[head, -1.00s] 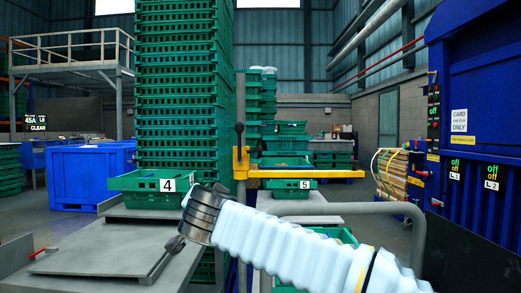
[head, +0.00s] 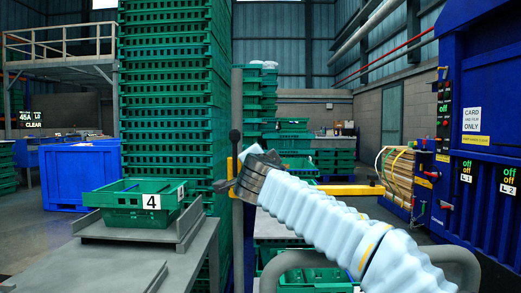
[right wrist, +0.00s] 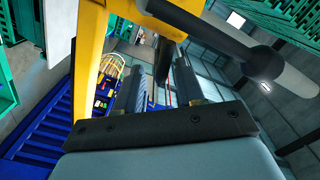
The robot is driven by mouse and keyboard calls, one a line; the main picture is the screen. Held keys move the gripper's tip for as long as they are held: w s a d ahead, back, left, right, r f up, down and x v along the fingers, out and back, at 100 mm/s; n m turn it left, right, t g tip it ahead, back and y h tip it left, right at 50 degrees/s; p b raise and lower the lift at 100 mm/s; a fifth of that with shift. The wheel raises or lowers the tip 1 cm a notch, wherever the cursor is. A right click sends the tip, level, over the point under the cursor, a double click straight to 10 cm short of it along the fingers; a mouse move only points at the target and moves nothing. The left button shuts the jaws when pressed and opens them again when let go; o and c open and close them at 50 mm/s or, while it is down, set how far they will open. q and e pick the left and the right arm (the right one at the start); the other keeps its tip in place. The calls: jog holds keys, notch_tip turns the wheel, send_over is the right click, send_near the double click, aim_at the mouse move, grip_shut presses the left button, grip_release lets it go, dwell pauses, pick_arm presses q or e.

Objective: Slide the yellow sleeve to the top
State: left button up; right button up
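The yellow sleeve (head: 230,168) sits around a grey upright post (head: 237,105) in the head view, partly hidden behind my right wrist. Its yellow horizontal bar (head: 350,190) reaches out to the right, partly behind my right arm. A dark lever with a knob (head: 234,137) stands at the sleeve. My right gripper (head: 233,180) is at the sleeve. In the right wrist view the yellow sleeve (right wrist: 90,55) is close at the left. The right gripper (right wrist: 162,92) is open, with a dark part visible beyond the gap between its fingers. My left gripper is not in view.
A green crate marked 4 (head: 125,205) rests on a grey table (head: 120,255) at the left. A tall stack of green crates (head: 172,90) stands behind it. Blue machinery (head: 490,100) stands at the right. A grey curved rail (head: 300,258) is at the front.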

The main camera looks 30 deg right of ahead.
jog(key=p+x, duration=0.2)
jog(key=x, duration=0.2)
jog(key=shift+r, duration=0.15)
jog(key=shift+w+d, duration=0.2)
jog(key=shift+w, duration=0.1)
jog(key=shift+c, duration=0.5)
grip_shut()
